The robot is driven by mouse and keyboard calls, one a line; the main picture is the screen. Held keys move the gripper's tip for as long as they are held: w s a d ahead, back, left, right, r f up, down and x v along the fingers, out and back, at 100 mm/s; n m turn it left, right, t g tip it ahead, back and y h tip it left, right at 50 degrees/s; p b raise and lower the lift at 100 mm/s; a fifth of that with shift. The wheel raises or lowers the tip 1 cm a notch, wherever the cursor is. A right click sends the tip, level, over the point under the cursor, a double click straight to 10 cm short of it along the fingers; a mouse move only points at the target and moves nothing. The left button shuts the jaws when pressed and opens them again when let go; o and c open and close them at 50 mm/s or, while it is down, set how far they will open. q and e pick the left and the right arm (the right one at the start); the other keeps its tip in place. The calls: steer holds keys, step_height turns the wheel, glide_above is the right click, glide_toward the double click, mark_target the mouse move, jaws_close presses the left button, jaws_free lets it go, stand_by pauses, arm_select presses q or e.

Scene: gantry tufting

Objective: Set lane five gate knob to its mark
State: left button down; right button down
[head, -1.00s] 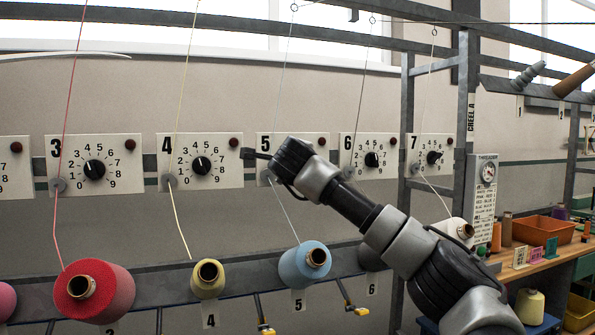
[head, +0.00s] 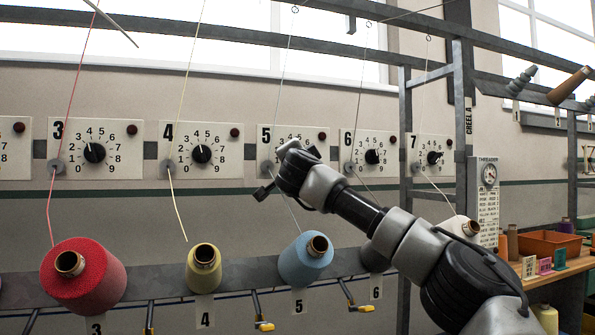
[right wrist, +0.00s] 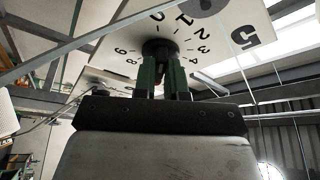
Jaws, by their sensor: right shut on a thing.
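The lane five gate plate (head: 322,137) is on the wall in the head view, its dial mostly covered by my right arm. In the right wrist view the plate (right wrist: 226,50) appears turned over, with a large 5 and a ring of numbers around the dark knob (right wrist: 158,45). My right gripper (right wrist: 163,66) has its green fingers on either side of this knob and is shut on it. The knob's pointer and any mark are hidden or too small to read. My left gripper is not in view.
Neighbouring plates for lane four (head: 220,165) and lane six (head: 390,140) stand close on either side. Yarn threads run down past the plates. A blue yarn cone (head: 300,262) and a yellow cone (head: 203,275) sit on the rail below. A workbench is at right.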

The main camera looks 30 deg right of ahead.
steer(key=shift+f+n+t+b, duration=0.2)
steer(key=shift+n+t+b, duration=0.45)
steer(key=shift+n, duration=0.65)
steer(key=c, duration=1.2)
jaws_free()
steer(key=shift+r, duration=0.1)
steer(key=shift+b, duration=0.3)
steer(key=b+v, duration=0.4)
steer(key=v, duration=0.6)
steer(key=shift+s+a+r+b, duration=0.1)
steer(key=shift+s+b, duration=0.3)
